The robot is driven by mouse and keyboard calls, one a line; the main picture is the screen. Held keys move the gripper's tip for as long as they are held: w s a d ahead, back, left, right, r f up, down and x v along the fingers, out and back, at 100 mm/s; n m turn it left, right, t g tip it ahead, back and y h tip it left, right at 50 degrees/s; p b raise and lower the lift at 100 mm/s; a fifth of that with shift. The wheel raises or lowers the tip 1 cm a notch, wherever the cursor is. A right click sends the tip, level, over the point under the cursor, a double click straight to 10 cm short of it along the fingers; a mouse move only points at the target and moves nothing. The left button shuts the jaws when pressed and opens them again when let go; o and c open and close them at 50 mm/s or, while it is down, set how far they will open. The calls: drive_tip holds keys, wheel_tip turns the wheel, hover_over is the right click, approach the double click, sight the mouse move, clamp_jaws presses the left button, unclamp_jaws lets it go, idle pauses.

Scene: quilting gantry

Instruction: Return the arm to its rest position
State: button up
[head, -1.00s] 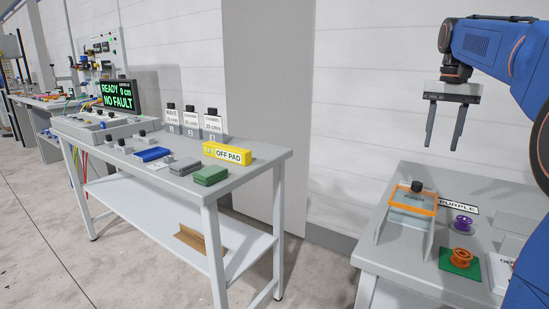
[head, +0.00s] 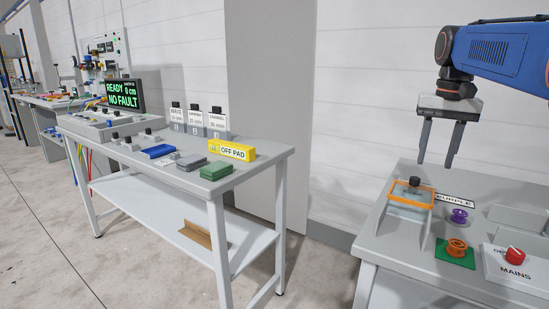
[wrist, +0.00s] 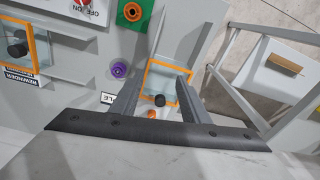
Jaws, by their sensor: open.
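My gripper (head: 437,143) is open and empty at the right of the head view. It hangs with its fingers pointing down, in the air above the right-hand grey bench (head: 385,250). Below its fingers is an orange-framed clear cover with a black knob (head: 411,195), apart from them. In the wrist view my gripper (wrist: 155,88) shows both fingers spread, with the orange-framed cover (wrist: 150,78) seen between and beyond them. My blue arm reaches in from the upper right of the head view.
The right bench carries a purple spool (head: 459,216), an orange spool (head: 457,248) on a green pad, and a MAINS box with red switch (head: 515,254). The left bench (head: 262,165) holds a yellow OFF PAD block (head: 232,150), coloured blocks and a status screen (head: 122,95). Floor lies between.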

drive_tip(key=s+a+f+n+t, duration=0.2)
drive_tip(key=s+a+f, duration=0.3)
drive_tip(key=s+f, duration=0.7)
drive_tip(key=s+a+f+n+t, duration=0.1)
drive_tip(key=s+a+f+n, duration=0.2)
drive_tip(key=s+f, duration=0.9)
drive_tip(key=a+f, duration=0.1)
drive_tip(key=a, duration=0.2)
drive_tip(key=shift+s+a+f+t, duration=0.15)
drive_tip(key=shift+s+f+t, duration=0.2)
drive_tip(key=shift+s+t, duration=0.05)
